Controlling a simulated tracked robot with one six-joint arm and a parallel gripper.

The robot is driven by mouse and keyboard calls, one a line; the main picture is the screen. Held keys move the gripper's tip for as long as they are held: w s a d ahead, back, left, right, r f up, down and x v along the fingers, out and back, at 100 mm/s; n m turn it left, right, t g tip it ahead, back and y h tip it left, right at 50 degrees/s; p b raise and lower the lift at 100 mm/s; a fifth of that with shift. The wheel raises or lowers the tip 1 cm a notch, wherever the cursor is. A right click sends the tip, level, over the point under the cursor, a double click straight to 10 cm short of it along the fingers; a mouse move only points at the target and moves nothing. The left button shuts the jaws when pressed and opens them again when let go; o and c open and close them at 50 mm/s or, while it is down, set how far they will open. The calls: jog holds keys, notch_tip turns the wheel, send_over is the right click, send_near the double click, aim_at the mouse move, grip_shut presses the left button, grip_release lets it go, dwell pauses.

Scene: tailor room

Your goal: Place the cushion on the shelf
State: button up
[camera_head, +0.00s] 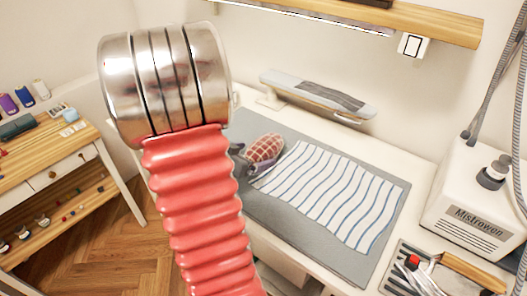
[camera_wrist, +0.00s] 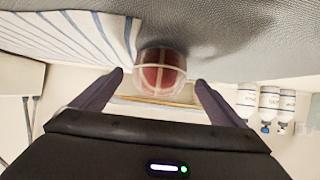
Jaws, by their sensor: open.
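The cushion (camera_head: 264,148) is small, rounded and red with a pale check. It lies on the grey ironing mat by the left edge of the striped cloth. In the wrist view the cushion (camera_wrist: 161,70) is between the tips of my two dark fingers, with a gap on each side. My gripper (camera_wrist: 160,77) is open around it and holds nothing. In the head view my gripper (camera_head: 250,162) is partly hidden behind my red arm sleeve. A wooden shelf (camera_head: 440,24) is on the wall above the table; its top is mostly out of view.
The blue-striped cloth (camera_head: 330,195) covers much of the grey mat (camera_head: 372,262). A narrow ironing board (camera_head: 320,95) stands behind. A white steam unit (camera_head: 470,205) and a tool tray (camera_head: 400,278) are at right. A wooden side table (camera_head: 40,160) is at left.

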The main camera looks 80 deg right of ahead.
aim_at(264, 142)
jog(key=shift+s+d+f, duration=0.2)
jog(key=shift+d+f, duration=0.05)
jog(key=shift+d, duration=0.15)
jog(key=shift+d, duration=0.1)
jog(key=shift+x, duration=2.5)
jog(key=shift+s, duration=0.1)
jog(key=c, duration=1.7)
jog(key=shift+o, duration=0.2)
jog(key=shift+r, duration=0.15)
jog(key=shift+r, duration=4.9)
